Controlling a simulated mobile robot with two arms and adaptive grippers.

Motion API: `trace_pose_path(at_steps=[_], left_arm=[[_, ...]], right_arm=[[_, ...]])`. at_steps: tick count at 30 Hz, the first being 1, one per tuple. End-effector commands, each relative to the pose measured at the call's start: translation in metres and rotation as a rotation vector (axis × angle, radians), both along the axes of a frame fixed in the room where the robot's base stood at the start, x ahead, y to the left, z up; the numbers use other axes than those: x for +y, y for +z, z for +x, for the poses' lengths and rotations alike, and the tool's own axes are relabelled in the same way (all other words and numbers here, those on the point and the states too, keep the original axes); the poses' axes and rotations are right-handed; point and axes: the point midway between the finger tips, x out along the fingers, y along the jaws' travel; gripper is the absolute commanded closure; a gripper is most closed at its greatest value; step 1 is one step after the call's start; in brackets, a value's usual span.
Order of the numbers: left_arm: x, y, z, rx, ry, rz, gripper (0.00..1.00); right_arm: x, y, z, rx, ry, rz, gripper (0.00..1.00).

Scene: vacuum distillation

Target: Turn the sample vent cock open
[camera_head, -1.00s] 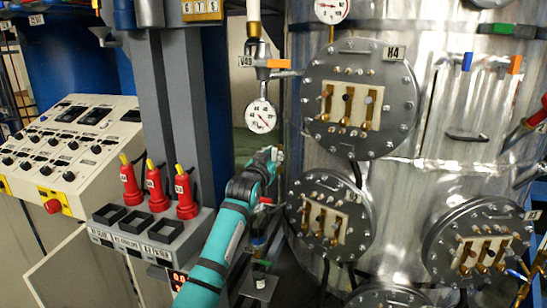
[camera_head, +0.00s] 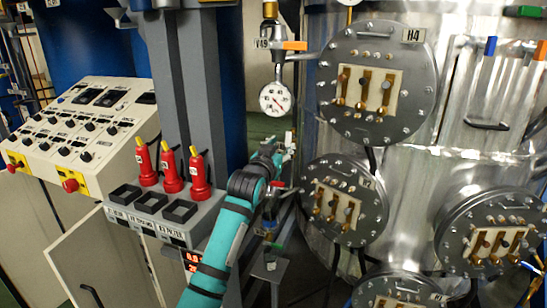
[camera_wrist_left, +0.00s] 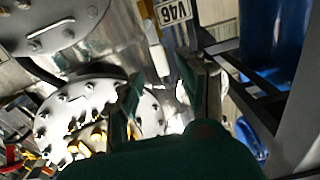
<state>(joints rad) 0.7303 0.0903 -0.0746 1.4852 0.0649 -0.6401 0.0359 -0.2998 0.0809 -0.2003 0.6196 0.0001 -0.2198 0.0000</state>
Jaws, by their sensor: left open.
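My left gripper (camera_head: 284,150) is at the end of the teal arm, below the round gauge and left of the steel vessel. In the left wrist view its two dark fingers (camera_wrist_left: 165,95) are apart with nothing held between them. A small red lever (camera_head: 277,184) shows just below the gripper on narrow pipework, partly hidden by the arm. I cannot tell for certain which part is the sample vent cock. My right gripper is not in view.
A valve with an orange handle (camera_head: 294,45) and V49 tag is above a round gauge (camera_head: 275,99). The steel vessel (camera_head: 450,130) with bolted flanges fills the right.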

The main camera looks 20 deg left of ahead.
Motion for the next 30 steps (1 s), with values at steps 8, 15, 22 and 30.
trace_pose_path(at_steps=[8, 15, 22, 30], left_arm=[[0.002, -0.001, -0.047, 0.000, 0.000, 0.000, 0.60], [0.002, 0.000, -0.064, 0.001, 0.000, 0.000, 0.60], [0.002, 0.000, -0.065, 0.001, 0.000, 0.000, 0.60], [0.002, -0.006, -0.064, 0.009, 0.000, 0.000, 0.60]], right_arm=[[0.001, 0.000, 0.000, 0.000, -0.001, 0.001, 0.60], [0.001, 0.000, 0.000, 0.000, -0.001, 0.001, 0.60], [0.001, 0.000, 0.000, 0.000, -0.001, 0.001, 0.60], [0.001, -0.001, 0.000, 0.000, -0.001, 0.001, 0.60]])
